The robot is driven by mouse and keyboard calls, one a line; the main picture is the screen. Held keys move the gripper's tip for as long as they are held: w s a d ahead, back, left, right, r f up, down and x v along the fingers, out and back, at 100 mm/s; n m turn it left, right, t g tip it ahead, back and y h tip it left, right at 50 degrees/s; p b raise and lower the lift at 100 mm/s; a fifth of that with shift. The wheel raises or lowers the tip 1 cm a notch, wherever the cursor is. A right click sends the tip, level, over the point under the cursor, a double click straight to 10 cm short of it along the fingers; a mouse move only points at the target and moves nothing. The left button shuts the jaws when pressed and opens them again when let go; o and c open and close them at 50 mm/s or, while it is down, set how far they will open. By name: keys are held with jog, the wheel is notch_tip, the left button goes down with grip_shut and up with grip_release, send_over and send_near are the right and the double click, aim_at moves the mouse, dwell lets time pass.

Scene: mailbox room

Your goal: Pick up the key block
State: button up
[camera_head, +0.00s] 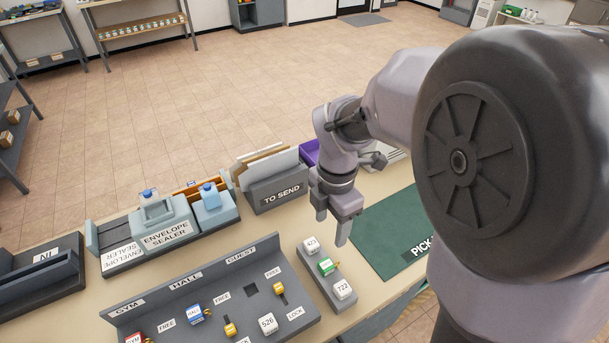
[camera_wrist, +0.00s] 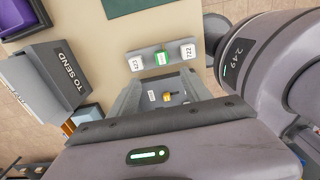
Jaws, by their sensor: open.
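A green block (camera_head: 326,266) with a small yellow part at its side sits in the middle of a narrow grey tray (camera_head: 318,283), between white blocks marked 423 (camera_head: 310,245) and 722 (camera_head: 343,289). The same green block (camera_wrist: 161,58) shows in the wrist view, between 423 (camera_wrist: 135,64) and 722 (camera_wrist: 188,50). My gripper (camera_head: 332,227) is open and points down, above and behind the tray in the head view. I see nothing held between its fingers. I cannot tell for sure which block is the key block.
A grey panel (camera_head: 250,318) labelled GYM, HALL and GUEST holds several blocks and yellow pieces at the front left. A TO SEND box (camera_head: 280,191) and an envelope sealer (camera_head: 165,236) stand behind. A green mat (camera_head: 390,232) lies right of my gripper.

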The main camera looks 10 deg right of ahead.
jog(key=b, duration=0.4)
send_over(326, 264)
jog(key=f, duration=1)
jog(key=shift+w+d+f, duration=0.1)
jog(key=shift+w+d, duration=0.1)
jog(key=shift+d, duration=0.05)
jog(key=f+b, duration=0.1)
jog(key=f, duration=0.1)
jog(key=f+b, duration=0.2)
jog(key=f, duration=0.1)
jog(key=shift+s+a+f, duration=0.15)
jog(key=shift+s+a, duration=0.05)
grip_shut()
